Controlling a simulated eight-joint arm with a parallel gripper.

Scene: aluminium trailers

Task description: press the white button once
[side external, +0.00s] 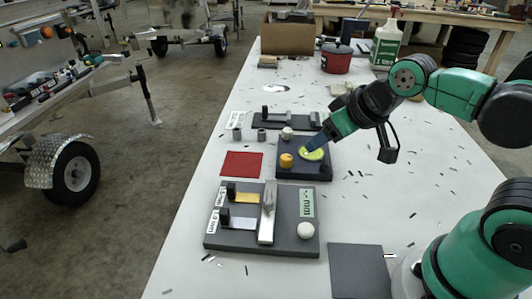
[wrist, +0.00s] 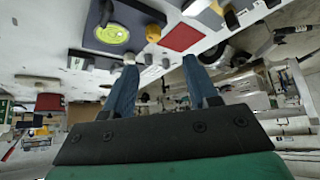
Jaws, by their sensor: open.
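A white round button (side external: 287,133) sits on the far left corner of the dark middle panel (side external: 290,174). A yellow button (side external: 286,160) and a yellow-green disc (side external: 313,154) are on the same panel. My gripper (side external: 318,143), with blue fingers, is above the disc side of this panel, to the right of the white button. Whether a finger touches the panel is unclear. Another white round knob (side external: 305,230) is on the front panel.
The front panel (side external: 227,240) carries sliders and a metal bar. A red square (side external: 241,164) lies left of the middle panel. Two grey cylinders (side external: 261,135) stand near it. A dark square plate (side external: 360,270) lies in front. Small dark scraps litter the white table (side external: 420,190).

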